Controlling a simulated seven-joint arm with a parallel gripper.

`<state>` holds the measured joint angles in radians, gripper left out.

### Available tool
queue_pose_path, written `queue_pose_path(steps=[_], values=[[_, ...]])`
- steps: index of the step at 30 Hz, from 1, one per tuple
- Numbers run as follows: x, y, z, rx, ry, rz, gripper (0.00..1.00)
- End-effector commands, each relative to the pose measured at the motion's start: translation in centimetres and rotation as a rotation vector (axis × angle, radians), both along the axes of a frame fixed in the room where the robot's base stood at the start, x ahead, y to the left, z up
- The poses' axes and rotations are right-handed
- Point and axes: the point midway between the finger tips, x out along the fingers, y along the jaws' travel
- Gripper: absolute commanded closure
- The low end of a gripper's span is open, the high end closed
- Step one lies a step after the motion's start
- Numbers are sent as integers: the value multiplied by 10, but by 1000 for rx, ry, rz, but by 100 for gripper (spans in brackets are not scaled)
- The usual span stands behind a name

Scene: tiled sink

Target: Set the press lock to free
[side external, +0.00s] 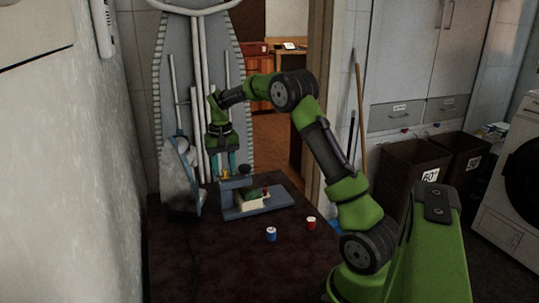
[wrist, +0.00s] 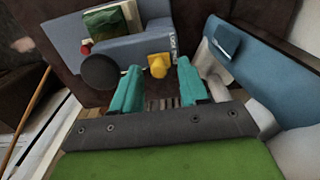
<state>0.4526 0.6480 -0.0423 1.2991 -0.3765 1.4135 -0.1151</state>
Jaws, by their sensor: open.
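The press (side external: 231,203) is a blue-grey frame on a flat base on the dark table. Its black round knob (wrist: 99,70) and small yellow lock piece (wrist: 157,65) show in the wrist view. The yellow piece also shows in the side view (side external: 224,175). Small lettering, too small to read surely, is on the press's edge near it. My gripper (side external: 222,166) points down over the press's left end. In the wrist view its teal fingers (wrist: 158,68) are apart, with the yellow piece in the gap between their tips. I cannot tell whether they touch it.
A green and pale block (wrist: 108,22) lies in the press. A grey-blue bag-like object (side external: 180,180) stands close left of my gripper. A blue can (side external: 271,234) and a red can (side external: 311,223) stand in front of the press. The table's front left is clear.

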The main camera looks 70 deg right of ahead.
Motion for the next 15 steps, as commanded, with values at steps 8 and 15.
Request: queue_pose_path(steps=[8, 15], values=[[1, 0, 37, -3, -4, -1, 56], [1, 0, 96, -4, -5, 0, 56]])
